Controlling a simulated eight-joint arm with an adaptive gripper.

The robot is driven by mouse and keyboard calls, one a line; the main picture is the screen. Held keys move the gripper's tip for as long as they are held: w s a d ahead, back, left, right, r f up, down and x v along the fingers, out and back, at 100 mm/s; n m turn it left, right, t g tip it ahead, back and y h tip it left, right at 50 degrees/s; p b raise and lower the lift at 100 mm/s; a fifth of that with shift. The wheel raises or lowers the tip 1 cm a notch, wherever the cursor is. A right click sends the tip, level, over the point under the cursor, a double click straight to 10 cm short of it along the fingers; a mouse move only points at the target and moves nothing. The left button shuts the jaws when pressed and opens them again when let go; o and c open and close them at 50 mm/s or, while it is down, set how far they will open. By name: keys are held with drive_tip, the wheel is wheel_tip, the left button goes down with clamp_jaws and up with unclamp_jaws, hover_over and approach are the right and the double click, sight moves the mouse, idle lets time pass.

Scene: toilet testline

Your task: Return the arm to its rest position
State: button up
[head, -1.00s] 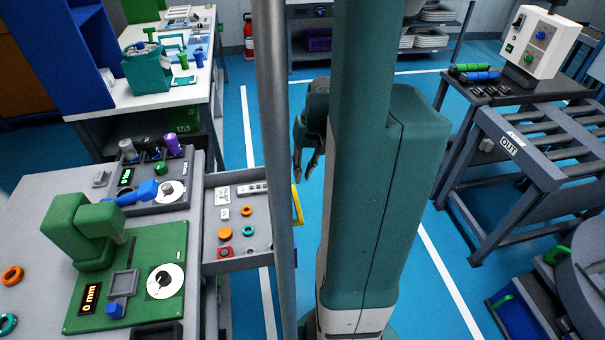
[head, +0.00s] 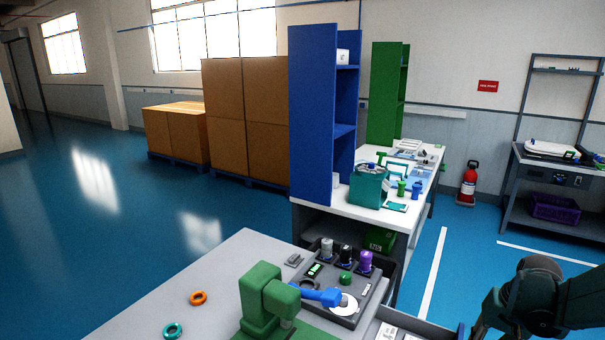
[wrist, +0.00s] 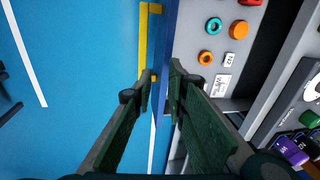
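My arm (head: 560,302) shows at the lower right of the head view, reaching in from the right edge. My gripper points down there, mostly cut off by the bottom edge. In the wrist view my gripper (wrist: 162,70) has its two dark green fingers a little apart, with a narrow gap between the tips. Nothing is held between them.
The grey workbench (head: 245,262) carries a green fixture (head: 262,300). A white table (head: 350,205) stands behind. Blue floor (wrist: 70,80) is clear left of the drawer.

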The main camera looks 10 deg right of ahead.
drive_tip(key=w+a+r+n+t, duration=0.1)
drive_tip(key=a+r, duration=0.4)
drive_tip(key=a, duration=0.7)
drive_tip(key=w+a+r+n+t+p, duration=0.1)
drive_tip(key=a+r+n, duration=0.3)
drive_tip(key=a, duration=0.9)
drive_tip(key=w+a+r+n+t+h, duration=0.1)
drive_tip(key=a+r+n+t, duration=0.2)
drive_tip(key=a+r, duration=0.5)
drive_tip(key=a, duration=0.4)
drive_tip(key=shift+a+t+p, duration=0.25)
drive_tip(key=shift+t+p, duration=0.05)
drive_tip(key=shift+p, duration=0.05)
